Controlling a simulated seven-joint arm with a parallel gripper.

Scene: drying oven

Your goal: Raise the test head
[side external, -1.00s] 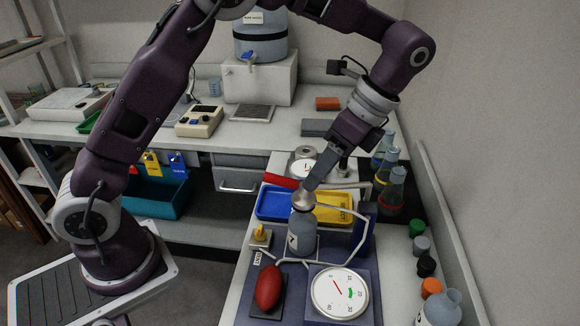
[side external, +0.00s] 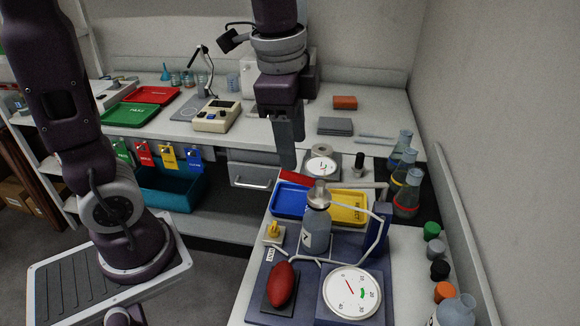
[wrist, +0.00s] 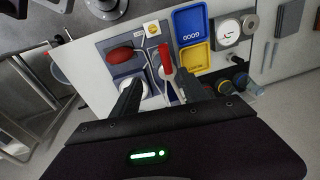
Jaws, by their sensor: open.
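My gripper (side external: 288,164) hangs fingers-down with nothing between its fingers, behind and left of the metal-topped grey bottle (side external: 316,232) in the side view. In the wrist view my gripper (wrist: 163,94) has its two fingers spread apart. A red handle (side external: 300,179) lies close to the fingertips in the side view; it also shows between the fingers in the wrist view (wrist: 166,60). I cannot tell whether they touch. The bottle stands upright at the rig with a large dial (side external: 352,293). No part is marked as the test head, so I cannot tell which it is.
A blue tray (side external: 290,203) and a yellow tray (side external: 348,209) lie behind the bottle. A red bulb (side external: 282,284) and a yellow knob (side external: 273,232) are at its left. A smaller dial (side external: 321,164) is behind; flasks (side external: 407,194) line the right.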

